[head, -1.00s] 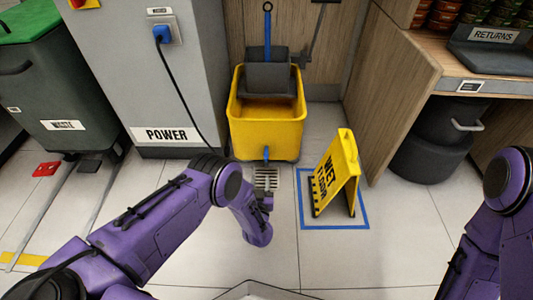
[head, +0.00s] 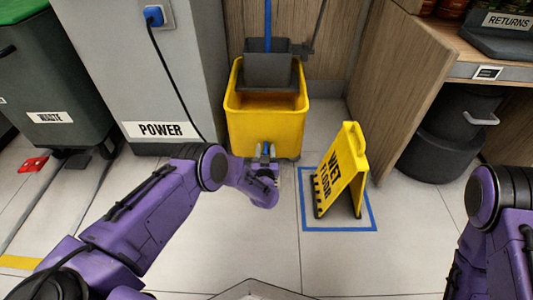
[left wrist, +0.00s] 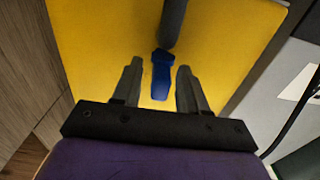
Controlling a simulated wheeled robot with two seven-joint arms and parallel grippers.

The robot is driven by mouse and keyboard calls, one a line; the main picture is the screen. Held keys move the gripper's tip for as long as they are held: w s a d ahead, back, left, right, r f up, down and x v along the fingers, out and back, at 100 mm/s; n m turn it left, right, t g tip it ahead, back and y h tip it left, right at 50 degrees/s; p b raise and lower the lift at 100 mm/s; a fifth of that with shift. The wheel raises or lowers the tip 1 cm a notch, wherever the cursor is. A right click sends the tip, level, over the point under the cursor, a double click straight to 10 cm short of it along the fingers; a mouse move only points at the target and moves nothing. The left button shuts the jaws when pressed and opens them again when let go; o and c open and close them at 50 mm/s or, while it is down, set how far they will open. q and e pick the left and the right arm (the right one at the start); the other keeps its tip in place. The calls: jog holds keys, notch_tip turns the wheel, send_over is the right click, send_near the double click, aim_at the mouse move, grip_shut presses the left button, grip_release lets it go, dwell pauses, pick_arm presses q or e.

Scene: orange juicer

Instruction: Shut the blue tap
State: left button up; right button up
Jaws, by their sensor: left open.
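The blue tap (left wrist: 161,75) shows in the left wrist view on the front of the yellow bucket (head: 266,128). A dark round spout or pipe meets its far end. My left gripper (left wrist: 155,85) is open, with one finger on each side of the tap. Gaps show between the fingers and the tap. In the head view the left gripper (head: 264,158) is at the low front of the bucket, with a bit of the blue tap (head: 265,149) between its fingers. My right arm shows at the right edge of the head view; its gripper is not in view.
A yellow wet floor sign (head: 341,172) stands inside a blue floor outline, right of my left gripper. A grey power cabinet (head: 155,75) stands to the left of the bucket. A wooden counter (head: 415,70) is at the right. The front floor is mostly clear.

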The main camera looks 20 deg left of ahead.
pick_arm(q)
jog(key=shift+d, duration=0.1)
grip_shut()
